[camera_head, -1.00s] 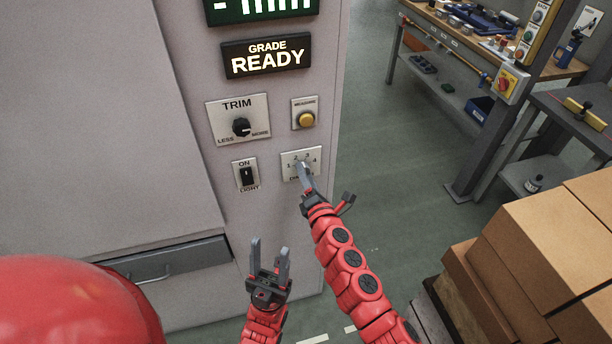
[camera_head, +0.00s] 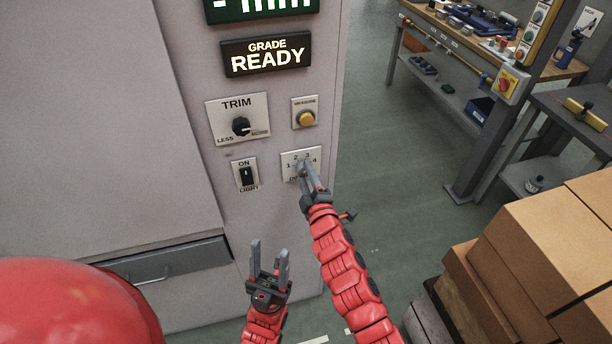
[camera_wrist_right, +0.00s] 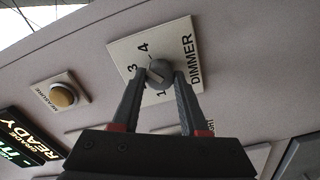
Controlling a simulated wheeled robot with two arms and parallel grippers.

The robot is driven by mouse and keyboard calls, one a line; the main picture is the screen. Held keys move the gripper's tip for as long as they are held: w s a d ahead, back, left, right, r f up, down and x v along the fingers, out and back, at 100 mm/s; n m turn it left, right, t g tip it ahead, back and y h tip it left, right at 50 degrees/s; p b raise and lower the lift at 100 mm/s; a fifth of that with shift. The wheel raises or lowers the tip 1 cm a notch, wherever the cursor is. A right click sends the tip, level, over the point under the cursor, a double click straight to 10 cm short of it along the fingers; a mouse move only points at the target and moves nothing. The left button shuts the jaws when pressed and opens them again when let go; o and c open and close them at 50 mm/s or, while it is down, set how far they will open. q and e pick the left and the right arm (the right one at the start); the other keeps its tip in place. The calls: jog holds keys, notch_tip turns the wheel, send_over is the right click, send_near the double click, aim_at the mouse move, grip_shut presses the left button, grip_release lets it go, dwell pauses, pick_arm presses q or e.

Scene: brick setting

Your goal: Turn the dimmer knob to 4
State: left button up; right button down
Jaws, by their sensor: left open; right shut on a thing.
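The dimmer plate (camera_head: 291,158), marked with numbers, is on the grey panel below the yellow button. The dimmer knob (camera_wrist_right: 159,73) is a small round grey knob in the middle of that plate, which also fills the centre of the right wrist view (camera_wrist_right: 181,39). My right gripper (camera_head: 305,166) is shut on the knob, one finger on each side in the wrist view (camera_wrist_right: 160,85). The fingers hide the 2 in the wrist view, and I cannot tell which number the knob points to. My left gripper (camera_head: 269,247) is open and empty, below the plate and in front of the panel.
The trim knob (camera_head: 240,126), light switch (camera_head: 246,175) and yellow button (camera_head: 306,118) sit close around the dimmer. A drawer handle (camera_head: 170,262) juts out at lower left. Cardboard boxes (camera_head: 540,240) are stacked at right. The floor between is clear.

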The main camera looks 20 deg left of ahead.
jog(key=m, duration=0.4)
jog(key=shift+f+b, duration=0.1)
jog(key=shift+b, duration=0.3)
jog(key=shift+m, duration=0.3)
jog(key=shift+c, duration=2.2)
grip_release()
